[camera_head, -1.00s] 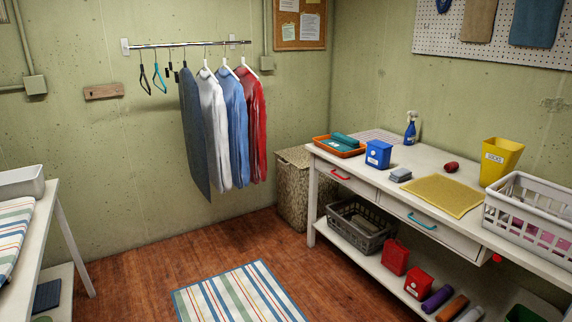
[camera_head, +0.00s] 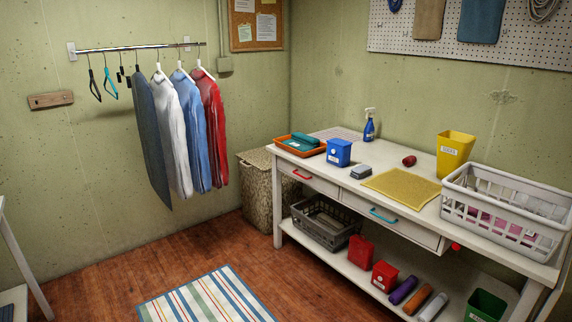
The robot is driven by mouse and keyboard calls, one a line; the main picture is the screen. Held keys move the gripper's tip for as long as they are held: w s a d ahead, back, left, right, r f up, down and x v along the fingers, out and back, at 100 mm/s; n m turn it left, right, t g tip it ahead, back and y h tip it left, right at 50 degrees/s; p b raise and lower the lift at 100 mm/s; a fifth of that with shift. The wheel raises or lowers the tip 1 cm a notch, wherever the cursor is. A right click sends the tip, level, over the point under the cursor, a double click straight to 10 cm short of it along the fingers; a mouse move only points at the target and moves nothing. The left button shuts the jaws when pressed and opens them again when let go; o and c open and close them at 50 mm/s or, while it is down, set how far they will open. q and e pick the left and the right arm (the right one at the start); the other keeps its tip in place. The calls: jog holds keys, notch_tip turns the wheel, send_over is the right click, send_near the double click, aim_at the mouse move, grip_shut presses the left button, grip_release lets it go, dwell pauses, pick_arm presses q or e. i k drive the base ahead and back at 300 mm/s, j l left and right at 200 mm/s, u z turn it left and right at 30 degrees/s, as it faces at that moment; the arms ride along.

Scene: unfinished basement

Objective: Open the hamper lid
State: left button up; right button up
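The hamper (camera_head: 257,200) is a tall woven, beige-brown mottled bin standing on the floor in the back corner, left of the workbench. Its lid (camera_head: 256,158) looks closed, lying flat on top. The bench's left end hides part of the hamper's right side. The hung shirts stand just to its left, apart from it in the picture. Neither of my grippers is in view.
The white workbench (camera_head: 345,192) with drawers and a lower shelf runs along the right wall. A clothes rail (camera_head: 140,47) with shirts hangs on the left wall. A striped rug (camera_head: 205,298) lies on the wooden floor. The floor before the hamper is clear.

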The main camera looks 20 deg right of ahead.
aim_at(260, 158)
jog(key=i+z, duration=0.45)
jog(key=i+j+z, duration=0.15)
jog(key=z, duration=0.3)
jog(key=i+j+z, duration=0.3)
jog(key=i+j, duration=0.3)
jog(key=i+j+z, duration=0.25)
jog(key=i+j, duration=1.35)
jog(key=j, duration=0.25)
jog(key=i+j, duration=0.45)
jog(key=j+z, duration=0.05)
jog(key=j, duration=0.05)
